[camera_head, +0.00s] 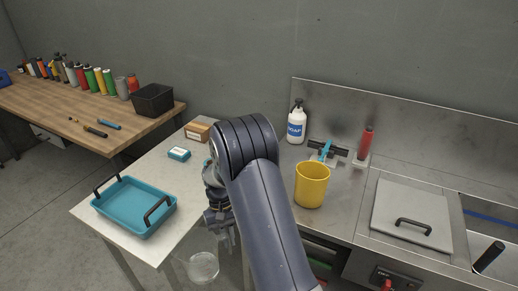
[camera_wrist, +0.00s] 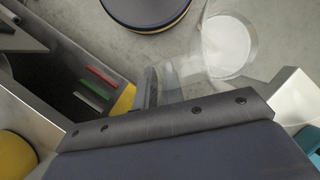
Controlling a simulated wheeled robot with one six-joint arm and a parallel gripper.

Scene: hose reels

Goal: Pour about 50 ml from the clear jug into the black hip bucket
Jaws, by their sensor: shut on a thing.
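The clear jug (camera_head: 202,267) hangs low, in front of the white table's near right end, in the head view. My gripper (camera_head: 222,225) is above it, shut on it, with my arm covering part of the grip. The jug also shows in the wrist view (camera_wrist: 228,45), beyond the dark finger (camera_wrist: 150,88), with its round mouth or base pale. Its liquid level cannot be read. A black open-topped container (camera_head: 153,99) stands at the right end of the wooden bench, apart from my gripper; I cannot tell whether it is the hip bucket.
A yellow bucket (camera_head: 311,188), soap bottle (camera_head: 296,124) and red cylinder (camera_head: 366,140) stand on the steel counter. Several bottles line the bench.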

